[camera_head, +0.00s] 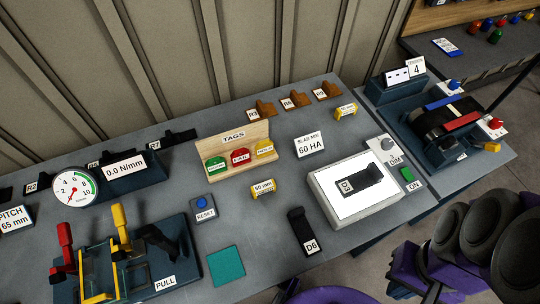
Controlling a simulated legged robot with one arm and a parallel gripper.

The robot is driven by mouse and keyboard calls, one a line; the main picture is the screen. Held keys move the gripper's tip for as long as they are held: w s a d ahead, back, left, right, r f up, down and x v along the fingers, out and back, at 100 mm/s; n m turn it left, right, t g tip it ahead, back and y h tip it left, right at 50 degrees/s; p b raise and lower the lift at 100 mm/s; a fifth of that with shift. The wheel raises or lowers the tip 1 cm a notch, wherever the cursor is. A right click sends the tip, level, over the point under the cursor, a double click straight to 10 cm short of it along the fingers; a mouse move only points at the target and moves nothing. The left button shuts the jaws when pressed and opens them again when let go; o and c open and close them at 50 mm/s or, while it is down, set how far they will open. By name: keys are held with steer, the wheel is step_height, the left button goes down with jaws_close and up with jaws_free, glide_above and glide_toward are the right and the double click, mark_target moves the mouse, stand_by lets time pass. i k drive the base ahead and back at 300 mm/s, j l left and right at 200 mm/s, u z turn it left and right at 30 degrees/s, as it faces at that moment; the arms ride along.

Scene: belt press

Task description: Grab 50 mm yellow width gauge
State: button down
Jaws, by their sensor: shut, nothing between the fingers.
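A small yellow width gauge (263,190) with a white label that seems to read 50 mm lies on the grey bench, left of the white slab tester and right of the blue RESET button. A second yellow gauge (346,111) lies farther back on the right, and its label is too small to read surely. Both gauges lie apart from other things. My gripper cannot be made out in this view.
The TAGS holder (232,138) stands behind the nearer gauge. The white tester (340,214) is on the right. A lever press (166,265) fills the front left.

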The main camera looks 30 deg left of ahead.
mark_target(258, 190)
steer(key=u, duration=1.6)
